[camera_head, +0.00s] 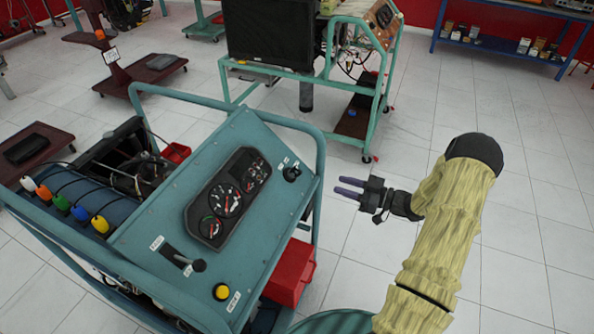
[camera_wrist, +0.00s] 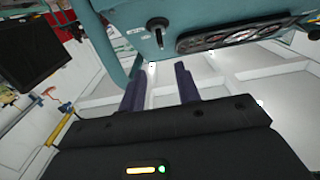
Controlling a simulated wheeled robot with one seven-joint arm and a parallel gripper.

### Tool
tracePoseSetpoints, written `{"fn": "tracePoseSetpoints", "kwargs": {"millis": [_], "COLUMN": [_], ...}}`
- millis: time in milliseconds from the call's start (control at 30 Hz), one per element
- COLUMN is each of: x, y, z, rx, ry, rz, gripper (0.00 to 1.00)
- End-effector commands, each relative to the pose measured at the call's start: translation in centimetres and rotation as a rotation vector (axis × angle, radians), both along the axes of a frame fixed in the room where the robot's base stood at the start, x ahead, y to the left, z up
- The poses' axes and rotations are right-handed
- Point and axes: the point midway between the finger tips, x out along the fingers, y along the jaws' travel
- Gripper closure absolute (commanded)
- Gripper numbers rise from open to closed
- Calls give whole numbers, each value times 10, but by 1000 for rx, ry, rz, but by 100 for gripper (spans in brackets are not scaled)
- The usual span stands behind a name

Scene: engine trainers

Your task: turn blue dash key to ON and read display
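The blue dash panel (camera_head: 165,215) is a sloped teal board on a wheeled frame, left of centre in the head view. A black key switch (camera_head: 291,172) with small labels sits near its upper right corner; it also shows in the wrist view (camera_wrist: 157,30). The key's exact setting is too small to read. The gauge cluster (camera_head: 228,197) has several dials with red needles; part of it shows in the wrist view (camera_wrist: 235,35). My gripper (camera_head: 349,187) is open and empty, to the right of the key and apart from it, its purple fingers pointing toward the panel.
A teal tube rail (camera_head: 318,165) runs beside the panel's right edge, between it and my gripper. A lever (camera_head: 198,265) and a yellow button (camera_head: 221,292) sit lower on the panel. A red box (camera_head: 291,272) is below. Another trainer stands behind; floor at right is clear.

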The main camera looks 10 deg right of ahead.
Motion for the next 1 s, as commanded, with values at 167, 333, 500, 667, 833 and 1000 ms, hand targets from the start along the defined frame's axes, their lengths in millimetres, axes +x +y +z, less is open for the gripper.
{"fn": "tracePoseSetpoints", "kwargs": {"millis": [167, 333, 500, 667, 833, 1000], "x": [18, 35, 53, 69, 85, 92], "y": [25, 50, 74, 97, 118, 128], "z": [2, 2, 2, 2, 2, 1], "rx": [2, 1, 0, 1, -1, 0], "ry": [-1, -1, 0, -1, -1, 0], "rz": [3, 4, 3, 3, 2, 0], "gripper": [67, 67, 67, 67, 67, 67]}}
